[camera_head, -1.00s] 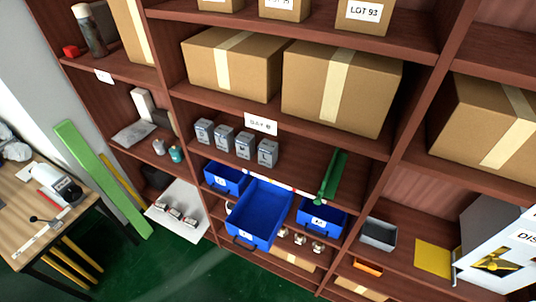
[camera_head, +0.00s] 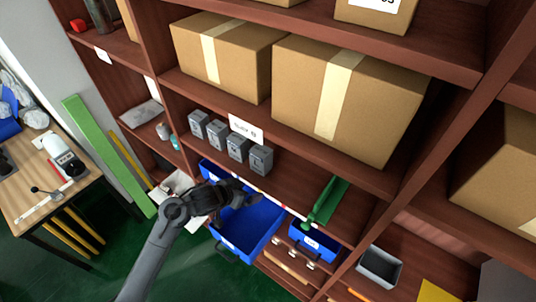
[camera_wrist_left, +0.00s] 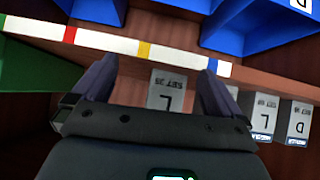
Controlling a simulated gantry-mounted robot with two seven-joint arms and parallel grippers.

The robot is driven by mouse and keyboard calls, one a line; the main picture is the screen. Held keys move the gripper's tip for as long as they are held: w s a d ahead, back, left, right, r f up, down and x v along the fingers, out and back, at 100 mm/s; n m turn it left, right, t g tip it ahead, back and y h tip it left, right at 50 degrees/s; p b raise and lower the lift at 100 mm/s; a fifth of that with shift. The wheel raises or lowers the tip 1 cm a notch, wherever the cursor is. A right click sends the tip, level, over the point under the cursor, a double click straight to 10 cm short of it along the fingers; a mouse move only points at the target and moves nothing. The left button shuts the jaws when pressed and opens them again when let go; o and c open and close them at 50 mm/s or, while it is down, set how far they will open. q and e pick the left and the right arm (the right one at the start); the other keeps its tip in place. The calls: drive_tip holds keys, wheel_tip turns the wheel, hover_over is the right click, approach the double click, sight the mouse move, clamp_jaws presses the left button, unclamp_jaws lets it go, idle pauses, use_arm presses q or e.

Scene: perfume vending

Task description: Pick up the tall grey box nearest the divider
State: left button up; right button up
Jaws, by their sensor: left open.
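Several grey boxes with letter labels stand in a row on the middle shelf. The rightmost grey box (camera_head: 261,160) is nearest the green divider (camera_head: 327,203) on that shelf. In the left wrist view this box (camera_wrist_left: 166,92), marked L, shows between the finger directions, partly hidden by the gripper body. My left gripper (camera_head: 246,191) is open and empty, at the shelf's front edge just below and in front of this box. Its two fingers (camera_wrist_left: 158,78) show apart in the left wrist view. My right gripper is not in view.
A striped shelf edge (camera_wrist_left: 110,42) runs close to the fingers. Blue bins (camera_head: 252,228) sit below, partly hidden by my arm. Large cartons (camera_head: 340,95) fill the shelf above. Shelf space toward the divider is clear.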

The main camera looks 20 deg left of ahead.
use_arm(q)
drive_tip(key=t, duration=0.1)
approach(257, 163)
wheel_tip(257, 163, down, 3)
drive_tip(key=w, duration=0.3)
drive_tip(key=w+d+f, duration=0.1)
drive_tip(key=w+d, duration=0.1)
drive_tip(key=shift+w+f, duration=0.25)
drive_tip(key=shift+a+p+x, duration=0.1)
drive_tip(key=shift+p+x, duration=0.15)
drive_tip(key=shift+x, duration=1.25)
drive_tip(key=shift+a+p+x, duration=0.15)
drive_tip(key=shift+p+x, duration=0.05)
drive_tip(key=shift+x, duration=1.25)
drive_tip(key=shift+w+r, duration=0.1)
drive_tip(key=shift+w, duration=0.05)
drive_tip(key=c, duration=1.2)
